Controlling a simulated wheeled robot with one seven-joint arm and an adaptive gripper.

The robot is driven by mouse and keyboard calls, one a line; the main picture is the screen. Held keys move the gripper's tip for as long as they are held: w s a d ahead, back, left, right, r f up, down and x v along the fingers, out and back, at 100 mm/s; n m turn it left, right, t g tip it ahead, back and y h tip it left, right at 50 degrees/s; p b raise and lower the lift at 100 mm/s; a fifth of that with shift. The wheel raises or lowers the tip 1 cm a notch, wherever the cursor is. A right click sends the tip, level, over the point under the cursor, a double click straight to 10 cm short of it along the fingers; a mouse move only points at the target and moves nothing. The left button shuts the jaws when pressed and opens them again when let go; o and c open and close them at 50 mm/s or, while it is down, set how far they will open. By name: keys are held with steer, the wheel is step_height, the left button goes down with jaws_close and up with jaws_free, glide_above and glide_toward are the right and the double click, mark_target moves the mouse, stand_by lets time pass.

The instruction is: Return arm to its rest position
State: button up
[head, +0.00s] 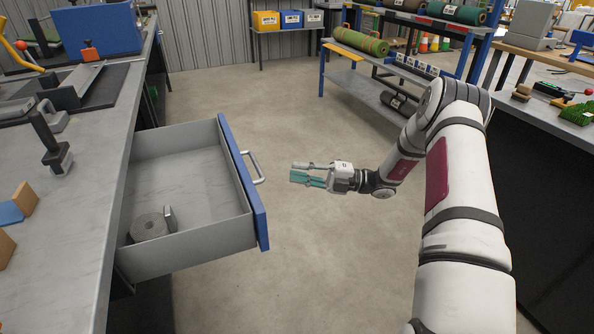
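My arm (455,190) reaches forward on the right side of the head view and bends back to the left at its far end. My gripper (305,173) points left, above the open floor. Its two fingers, with teal on the nearer one, stand apart with nothing visible between them. It is to the right of the pulled-out drawer (262,235) and its handle (254,167), apart from both.
The blue-fronted drawer stands open from the left workbench (85,180), with a grey roll (149,228) inside. A rack (345,82) with a green roll (361,41) stands behind my arm. Another bench (545,110) is at right. The middle floor (300,235) is clear.

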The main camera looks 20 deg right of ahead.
steer(key=s+a+r+n+g+h, duration=0.7)
steer(key=s+a+r+n+g, duration=0.4)
steer(key=s+a+r+n, duration=0.75)
steer(key=s+d+r+n+h, duration=0.1)
steer(key=s+d+n+h, duration=0.15)
steer(key=s+n, duration=0.45)
steer(key=s+d+r+n+h, duration=0.1)
steer(key=s+n+h, duration=0.3)
steer(key=s+n, duration=0.25)
steer(key=s+d+f+n+t+h, duration=0.25)
steer(key=s+d+n+h, duration=0.3)
steer(key=s+n, duration=0.5)
step_height(320, 180, up, 24)
steer(key=t+p, duration=0.4)
steer(key=p, duration=1.8)
steer(key=shift+s+d+r+m+y, duration=0.15)
steer(key=shift+s+r+m+y, duration=0.1)
steer(key=shift+m+y, duration=0.15)
steer(key=shift+w, duration=0.1)
